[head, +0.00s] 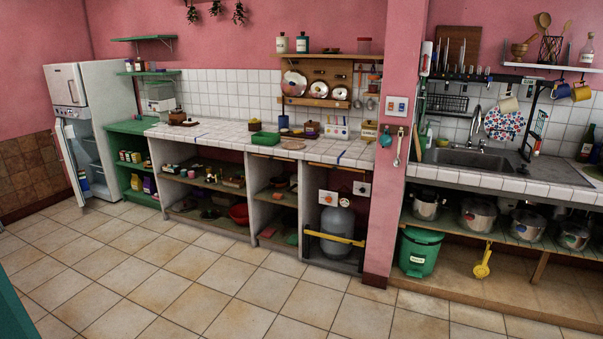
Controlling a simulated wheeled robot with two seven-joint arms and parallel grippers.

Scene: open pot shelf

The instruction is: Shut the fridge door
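A white fridge (105,95) stands at the far left, against the pink wall. Its upper door (66,84) looks shut. Its tall lower door (72,160) stands open, swung out to the left, and the shelves inside (88,150) show with a few items low down. Neither of my grippers is in the head view, so nothing is seen touching the door.
A green shelf unit (133,160) stands just right of the fridge. A tiled counter (235,134) with open shelves runs on to a pink pillar (398,150). A sink (478,158) and pots are at the right. The tiled floor (150,270) is clear. A green edge (8,305) shows at lower left.

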